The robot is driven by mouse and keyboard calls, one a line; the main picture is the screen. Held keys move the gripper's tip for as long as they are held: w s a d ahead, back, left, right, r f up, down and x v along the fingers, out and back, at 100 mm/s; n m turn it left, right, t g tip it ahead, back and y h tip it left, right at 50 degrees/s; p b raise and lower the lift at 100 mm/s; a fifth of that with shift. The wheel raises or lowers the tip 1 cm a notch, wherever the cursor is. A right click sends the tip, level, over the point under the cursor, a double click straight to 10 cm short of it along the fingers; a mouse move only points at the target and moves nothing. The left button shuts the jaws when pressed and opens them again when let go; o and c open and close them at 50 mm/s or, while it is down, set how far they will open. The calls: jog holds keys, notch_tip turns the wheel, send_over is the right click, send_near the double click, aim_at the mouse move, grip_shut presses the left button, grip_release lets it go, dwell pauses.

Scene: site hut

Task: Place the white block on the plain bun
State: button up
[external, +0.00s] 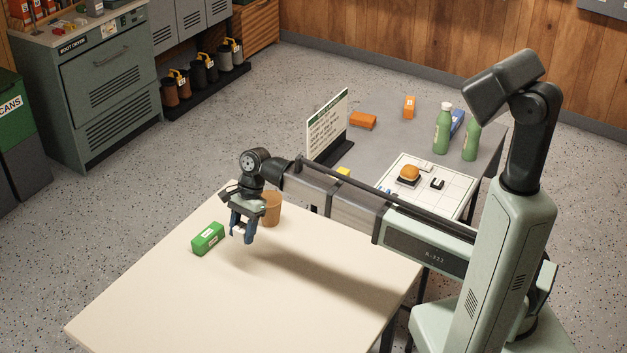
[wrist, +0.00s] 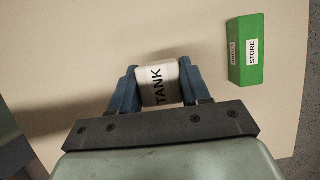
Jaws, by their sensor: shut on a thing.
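My gripper (external: 242,234) is shut on a white block (wrist: 160,84) with the word TANK on it. The block sits between the two blue fingers in the wrist view and is mostly hidden by them in the external view. The gripper hangs over the cream table, to the right of a green block (external: 208,239). A golden-brown bun (external: 410,172) with a dark layer under it sits on a white gridded board (external: 455,206) on the grey table. I cannot tell whether it is the plain bun.
The green block, labelled STORE, also shows in the wrist view (wrist: 246,50). A brown cup (external: 271,208) stands behind my gripper. A small black-and-white piece (external: 437,184) lies beside the bun. A sign (external: 329,124), green bottles (external: 442,130) and orange blocks (external: 363,121) stand on the grey table.

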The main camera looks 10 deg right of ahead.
jog(key=shift+r, duration=0.3)
jog(key=shift+w+d, duration=0.1)
jog(key=shift+w, duration=0.05)
jog(key=w+d+r+m+t, duration=0.1)
jog(key=w+d+r+m, duration=0.15)
jog(key=w+d, duration=0.9)
notch_tip(320, 180, up, 3)
jog(key=m+t, duration=0.4)
jog(key=m, duration=0.7)
send_over(406, 166)
jog(key=d, duration=0.1)
jog(key=shift+n+y, duration=0.25)
jog(key=shift+y, duration=0.15)
jog(key=shift+s+d+f, duration=0.1)
jog(key=shift+s+f, duration=0.1)
jog(key=shift+f, duration=2.15)
jog(key=shift+s+d+f, duration=0.1)
jog(key=shift+s+f, duration=0.1)
jog(key=shift+f, duration=2.1)
jog(key=shift+f, duration=0.15)
jog(key=o, duration=1.1)
